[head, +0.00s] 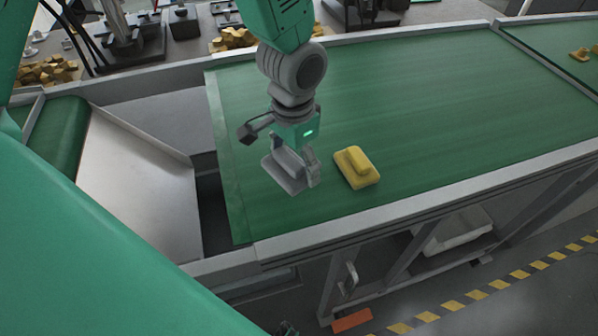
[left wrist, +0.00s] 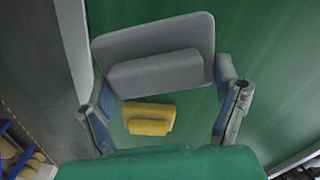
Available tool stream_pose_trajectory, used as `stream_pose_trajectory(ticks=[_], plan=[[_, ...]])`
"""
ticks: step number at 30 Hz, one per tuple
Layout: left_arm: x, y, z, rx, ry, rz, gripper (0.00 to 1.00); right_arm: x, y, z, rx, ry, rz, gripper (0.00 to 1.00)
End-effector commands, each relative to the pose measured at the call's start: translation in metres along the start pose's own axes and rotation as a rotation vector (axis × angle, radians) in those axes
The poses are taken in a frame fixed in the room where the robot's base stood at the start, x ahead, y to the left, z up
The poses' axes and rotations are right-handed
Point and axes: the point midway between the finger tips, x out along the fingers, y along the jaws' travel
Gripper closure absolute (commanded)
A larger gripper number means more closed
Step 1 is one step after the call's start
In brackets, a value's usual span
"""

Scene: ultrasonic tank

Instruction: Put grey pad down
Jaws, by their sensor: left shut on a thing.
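The grey pad (head: 284,177) is a flat plate with a raised block on top. My left gripper (head: 294,162) points down over the green belt (head: 420,110) and is shut on this pad. In the left wrist view the grey pad (left wrist: 155,72) spans the space between the two fingers of my left gripper (left wrist: 165,105). It looks much larger there than the yellow pad (left wrist: 149,119), so it seems held above the belt. The yellow pad also shows in the head view (head: 357,168), lying on the belt just right of the gripper. My right gripper is not seen.
A metal chute (head: 138,185) lies left of the belt, with a dark gap between. A pale rail (head: 420,205) edges the belt's near side. The belt is clear to the right and behind. Yellow blocks (head: 580,53) lie at far right.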

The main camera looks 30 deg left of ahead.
Motion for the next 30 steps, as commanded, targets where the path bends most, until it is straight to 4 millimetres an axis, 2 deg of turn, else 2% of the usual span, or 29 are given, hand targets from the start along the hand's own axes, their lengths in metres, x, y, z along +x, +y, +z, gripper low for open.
stream_pose_trajectory(ticks=[12,22,23,24,30], plan=[[0.052,-0.001,-0.002,0.000,-0.002,0.001,0.44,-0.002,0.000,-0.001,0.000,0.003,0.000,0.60],[0.056,-0.001,-0.003,0.000,-0.001,0.001,0.44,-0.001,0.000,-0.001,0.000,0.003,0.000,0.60],[0.056,-0.001,-0.003,0.000,-0.001,0.001,0.10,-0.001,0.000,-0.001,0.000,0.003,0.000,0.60],[0.056,-0.001,-0.003,0.000,-0.001,0.001,0.00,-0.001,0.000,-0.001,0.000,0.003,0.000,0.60],[0.056,-0.001,-0.003,0.000,0.000,0.001,0.00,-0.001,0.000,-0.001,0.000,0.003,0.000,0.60]])
